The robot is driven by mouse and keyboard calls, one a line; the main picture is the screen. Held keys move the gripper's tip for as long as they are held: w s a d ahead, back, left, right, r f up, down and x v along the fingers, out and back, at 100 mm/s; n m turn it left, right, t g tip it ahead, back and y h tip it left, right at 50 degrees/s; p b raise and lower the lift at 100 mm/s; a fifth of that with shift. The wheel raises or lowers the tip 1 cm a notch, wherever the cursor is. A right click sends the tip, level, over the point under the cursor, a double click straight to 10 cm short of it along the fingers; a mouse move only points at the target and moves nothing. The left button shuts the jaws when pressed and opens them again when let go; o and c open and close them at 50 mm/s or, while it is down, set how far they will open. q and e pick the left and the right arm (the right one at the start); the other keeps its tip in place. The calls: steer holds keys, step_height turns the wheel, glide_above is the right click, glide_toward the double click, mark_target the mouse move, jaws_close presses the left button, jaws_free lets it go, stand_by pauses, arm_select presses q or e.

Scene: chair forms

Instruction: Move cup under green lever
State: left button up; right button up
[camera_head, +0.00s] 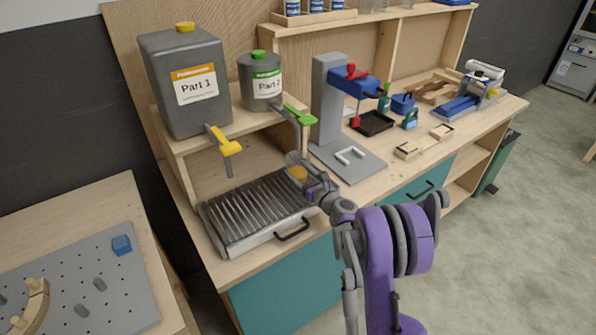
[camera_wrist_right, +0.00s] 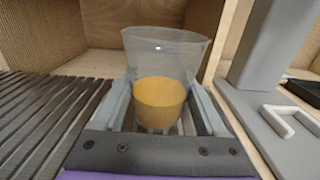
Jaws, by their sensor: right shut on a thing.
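A clear cup with orange-yellow liquid in its lower part (camera_wrist_right: 160,95) stands upright between the fingers of my right gripper (camera_wrist_right: 162,110), which is shut on it. In the head view the cup (camera_head: 297,172) is partly hidden by my right gripper (camera_head: 308,180). It is near the right end of the slatted rack, below and a little left of the green lever (camera_head: 299,115). The green lever is on the grey "Part 2" container (camera_head: 262,82). The yellow lever (camera_head: 226,143) is on the larger "Part 1" container (camera_head: 187,85). My left gripper is not in view.
The slatted rack (camera_head: 255,211) with a black handle lies at the front of the wooden bench. A grey stand (camera_head: 330,100) with a blue arm and white-handled base is close to the right. A pegboard table (camera_head: 80,280) is at the lower left.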

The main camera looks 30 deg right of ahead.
steer(key=shift+f, duration=0.15)
steer(key=o, duration=0.9)
